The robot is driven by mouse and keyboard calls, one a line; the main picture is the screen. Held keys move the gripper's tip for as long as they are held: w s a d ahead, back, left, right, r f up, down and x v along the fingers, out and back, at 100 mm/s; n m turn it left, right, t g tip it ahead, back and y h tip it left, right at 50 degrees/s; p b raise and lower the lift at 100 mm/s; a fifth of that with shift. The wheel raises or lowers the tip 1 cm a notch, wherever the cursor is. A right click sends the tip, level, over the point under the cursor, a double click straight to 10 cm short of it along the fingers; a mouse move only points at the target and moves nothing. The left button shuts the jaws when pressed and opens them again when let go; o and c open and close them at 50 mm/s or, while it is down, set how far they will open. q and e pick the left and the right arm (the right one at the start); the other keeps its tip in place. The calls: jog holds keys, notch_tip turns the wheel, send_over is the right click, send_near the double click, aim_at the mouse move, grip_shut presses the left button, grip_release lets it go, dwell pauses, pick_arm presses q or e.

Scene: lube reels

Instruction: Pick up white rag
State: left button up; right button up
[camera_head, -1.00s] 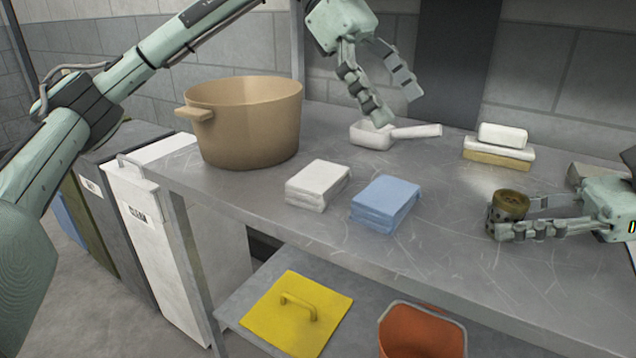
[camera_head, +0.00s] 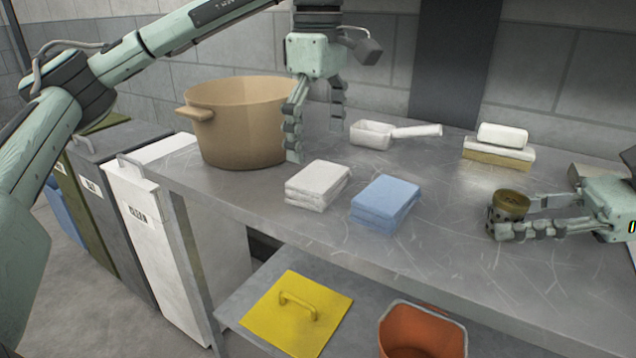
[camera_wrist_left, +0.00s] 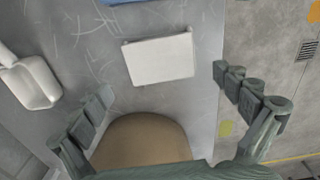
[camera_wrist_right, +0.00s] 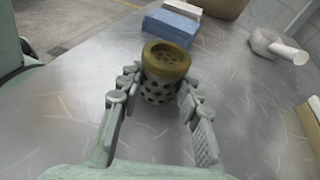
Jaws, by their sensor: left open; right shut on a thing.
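The white rag (camera_head: 317,184) is a folded stack lying on the metal table, just left of a folded blue rag (camera_head: 385,203). In the left wrist view the white rag (camera_wrist_left: 160,60) lies ahead of the spread fingers. My left gripper (camera_head: 315,128) points down, open and empty, above and behind the white rag, beside the pot. My right gripper (camera_head: 514,218) is shut on a reel (camera_head: 509,206), a small round part with an olive top and a perforated dark side. The reel also shows between the fingers in the right wrist view (camera_wrist_right: 165,72).
A tan pot (camera_head: 240,125) stands left of my left gripper, very near its fingers. A white scoop (camera_head: 372,135) and a sponge-like stack (camera_head: 498,148) lie at the back. A yellow lid (camera_head: 300,335) and an orange bin (camera_head: 420,335) are below the table.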

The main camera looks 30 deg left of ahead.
aim_at(318, 175)
pick_arm(q)
jog(key=shift+s+f, duration=0.1)
jog(key=shift+f, duration=2.6)
jog(key=c, duration=1)
jog(key=shift+r, duration=0.1)
